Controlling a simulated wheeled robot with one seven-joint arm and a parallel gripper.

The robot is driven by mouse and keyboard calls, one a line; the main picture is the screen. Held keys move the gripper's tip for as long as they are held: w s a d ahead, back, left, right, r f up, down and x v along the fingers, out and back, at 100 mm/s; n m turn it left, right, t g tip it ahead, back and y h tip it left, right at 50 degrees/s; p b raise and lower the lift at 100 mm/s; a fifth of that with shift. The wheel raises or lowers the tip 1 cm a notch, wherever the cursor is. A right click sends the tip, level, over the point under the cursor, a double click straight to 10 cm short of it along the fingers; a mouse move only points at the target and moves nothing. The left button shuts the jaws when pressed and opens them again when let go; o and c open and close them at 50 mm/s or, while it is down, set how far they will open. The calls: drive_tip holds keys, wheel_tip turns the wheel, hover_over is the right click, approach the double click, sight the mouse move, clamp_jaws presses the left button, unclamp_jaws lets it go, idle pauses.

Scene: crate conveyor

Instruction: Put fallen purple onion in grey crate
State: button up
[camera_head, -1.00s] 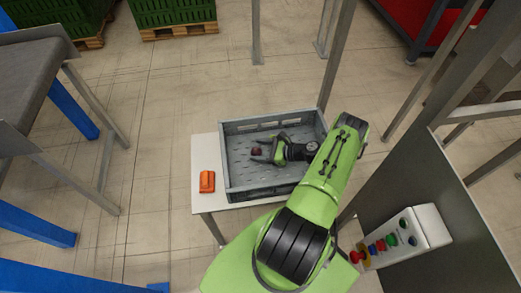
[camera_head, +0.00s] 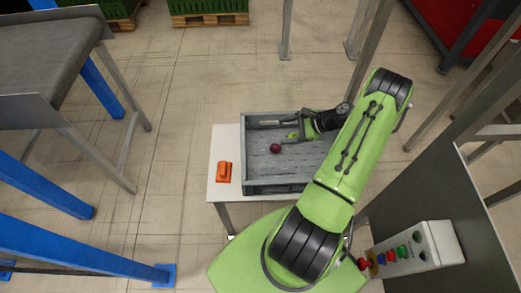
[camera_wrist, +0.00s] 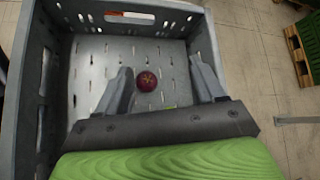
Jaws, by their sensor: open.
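The purple onion (camera_head: 275,148) rests on the floor of the grey crate (camera_head: 251,178), toward its left side in the head view. It also shows in the wrist view (camera_wrist: 147,82), lying apart from the fingers. My gripper (camera_head: 291,129) is open and empty. It is inside or just above the crate, to the upper right of the onion in the head view. In the wrist view my gripper (camera_wrist: 163,80) has its two fingers spread to either side of the onion's line, and nothing is between the jaws.
The crate stands on a small white table (camera_head: 223,142). An orange object (camera_head: 224,172) lies on the table left of the crate. A control box with buttons (camera_head: 415,250) is at lower right. A conveyor (camera_head: 50,62) is at upper left. Open floor lies between.

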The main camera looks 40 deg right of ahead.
drive_tip(key=w+a+r+n+g+h, duration=0.1)
drive_tip(key=a+r+n+g+h, duration=0.1)
drive_tip(key=a+r+n, duration=0.75)
drive_tip(key=a+r+n+g+h, duration=0.3)
drive_tip(key=a+r, duration=0.4)
drive_tip(key=r, duration=0.6)
drive_tip(key=s+a+r+n+t+h, duration=0.1)
drive_tip(key=s+a+r+n, duration=0.2)
drive_tip(key=s, duration=0.5)
drive_tip(key=s+a+r+n+t+h, duration=0.1)
drive_tip(key=s+a+r+n, duration=0.3)
drive_tip(key=s, duration=0.5)
drive_tip(key=a+n, duration=0.2)
drive_tip(key=shift+r+n+t, duration=0.25)
drive_tip(key=shift+n+t, duration=0.05)
drive_tip(key=shift+n, duration=0.05)
drive_tip(key=shift+w+a, duration=0.1)
